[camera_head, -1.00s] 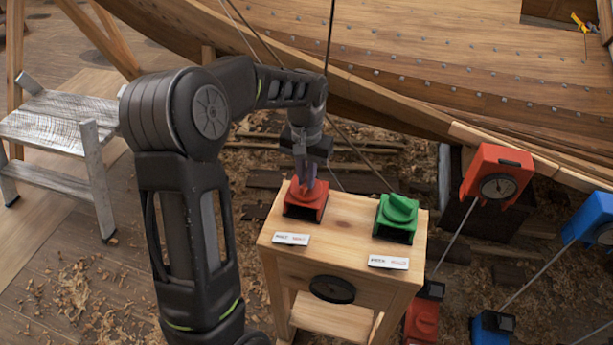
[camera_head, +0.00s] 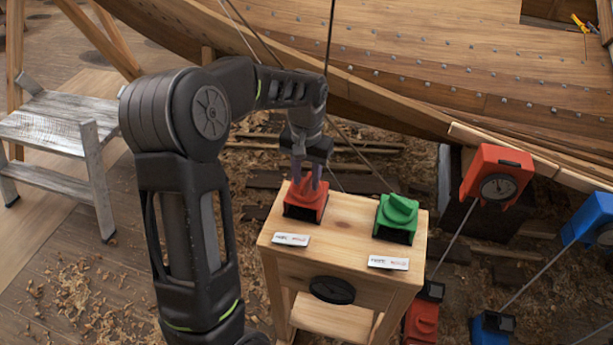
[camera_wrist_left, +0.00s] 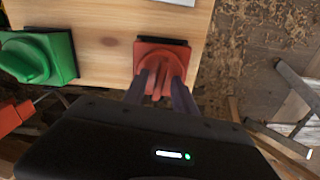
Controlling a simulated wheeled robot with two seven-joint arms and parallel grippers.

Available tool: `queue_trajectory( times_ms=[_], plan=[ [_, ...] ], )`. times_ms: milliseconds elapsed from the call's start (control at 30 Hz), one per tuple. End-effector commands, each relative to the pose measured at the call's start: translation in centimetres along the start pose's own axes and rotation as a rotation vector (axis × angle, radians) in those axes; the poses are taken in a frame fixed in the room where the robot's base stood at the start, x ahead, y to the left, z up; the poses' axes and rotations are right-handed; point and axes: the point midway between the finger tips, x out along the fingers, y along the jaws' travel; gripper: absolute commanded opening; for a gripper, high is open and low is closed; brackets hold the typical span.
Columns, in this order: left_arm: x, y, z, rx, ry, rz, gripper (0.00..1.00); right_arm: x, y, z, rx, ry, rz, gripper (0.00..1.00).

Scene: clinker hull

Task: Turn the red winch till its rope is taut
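A red winch (camera_head: 305,206) with a raised knob sits at the left of the wooden bench top (camera_head: 345,222). It also shows in the left wrist view (camera_wrist_left: 160,56). My left gripper (camera_head: 307,184) points down at it, its two purple fingers on either side of the knob with a gap between them. In the left wrist view the fingers (camera_wrist_left: 161,86) straddle the knob's ridge; contact cannot be told. I cannot tell the winch's rope or its tension. My right gripper is not in view.
A green winch (camera_head: 397,214) sits right of the red one. White labels lie in front. A red box with a dial (camera_head: 495,174) and a blue one (camera_head: 592,219) stand right, thin lines running down. A step stool (camera_head: 60,122) stands left; the wooden hull (camera_head: 400,60) fills the back.

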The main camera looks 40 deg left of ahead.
Motion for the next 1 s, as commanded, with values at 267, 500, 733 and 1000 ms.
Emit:
queue_trajectory(
  times_ms=[267,500,733,1000],
  plan=[
    [-2.6,0.0,-0.1,0.000,0.005,0.000,0.33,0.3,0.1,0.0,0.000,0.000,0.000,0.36],
    [-6.5,0.0,-0.1,0.000,0.004,0.000,0.33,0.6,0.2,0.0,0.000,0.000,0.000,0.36],
    [-7.8,0.0,0.0,0.000,0.001,0.000,0.33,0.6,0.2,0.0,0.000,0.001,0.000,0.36],
    [-7.8,0.0,0.0,0.000,0.001,0.000,0.33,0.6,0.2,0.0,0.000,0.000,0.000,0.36]
  ],
)
